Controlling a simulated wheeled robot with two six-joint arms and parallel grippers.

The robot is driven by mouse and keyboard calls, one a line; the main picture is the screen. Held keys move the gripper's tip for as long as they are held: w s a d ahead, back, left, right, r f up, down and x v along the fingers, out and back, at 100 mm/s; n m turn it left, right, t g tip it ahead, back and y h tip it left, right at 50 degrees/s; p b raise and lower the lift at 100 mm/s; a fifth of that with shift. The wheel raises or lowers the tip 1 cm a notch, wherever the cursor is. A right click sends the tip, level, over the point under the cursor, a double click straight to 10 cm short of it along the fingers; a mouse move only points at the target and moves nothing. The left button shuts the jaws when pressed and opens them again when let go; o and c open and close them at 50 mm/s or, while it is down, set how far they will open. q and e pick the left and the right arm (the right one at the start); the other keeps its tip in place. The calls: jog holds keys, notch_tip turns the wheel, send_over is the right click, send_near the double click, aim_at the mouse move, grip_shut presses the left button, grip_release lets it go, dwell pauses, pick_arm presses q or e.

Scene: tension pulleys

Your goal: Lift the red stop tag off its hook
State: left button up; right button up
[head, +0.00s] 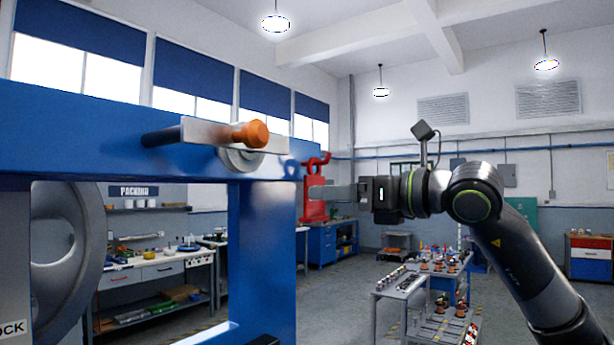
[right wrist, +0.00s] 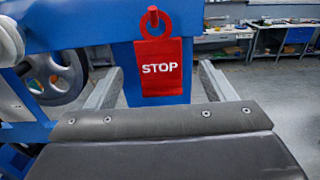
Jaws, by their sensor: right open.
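The red stop tag (right wrist: 162,70) hangs by its ring from a red hook (right wrist: 153,14) on the blue frame. It faces my right wrist camera with its white STOP lettering readable. In the head view the tag (head: 314,208) hangs at the right end of the frame. My right gripper (head: 322,193) is open, its fingers pointing left at the tag. In the right wrist view, one finger shows on each side of the tag, with gaps between. I cannot tell whether the fingertips reach past its face. My left gripper is not in view.
The blue frame (head: 255,255) fills the left side, with an orange-ended roller (head: 251,134) and a large grey pulley (head: 70,265). A grey cart (head: 400,290) with several parts stands at the lower right. Open floor lies around it.

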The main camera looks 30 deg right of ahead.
aim_at(306, 192)
jog(key=p+x, duration=0.3)
jog(key=x, duration=0.2)
jog(key=shift+w+a+r, duration=0.1)
jog(key=shift+w+a, duration=0.05)
jog(key=shift+w, duration=0.1)
jog(key=shift+w+a+p, duration=0.25)
jog(key=shift+w+p, duration=0.2)
jog(key=shift+w, duration=0.25)
jog(key=shift+c, duration=0.5)
jog(key=c, duration=1)
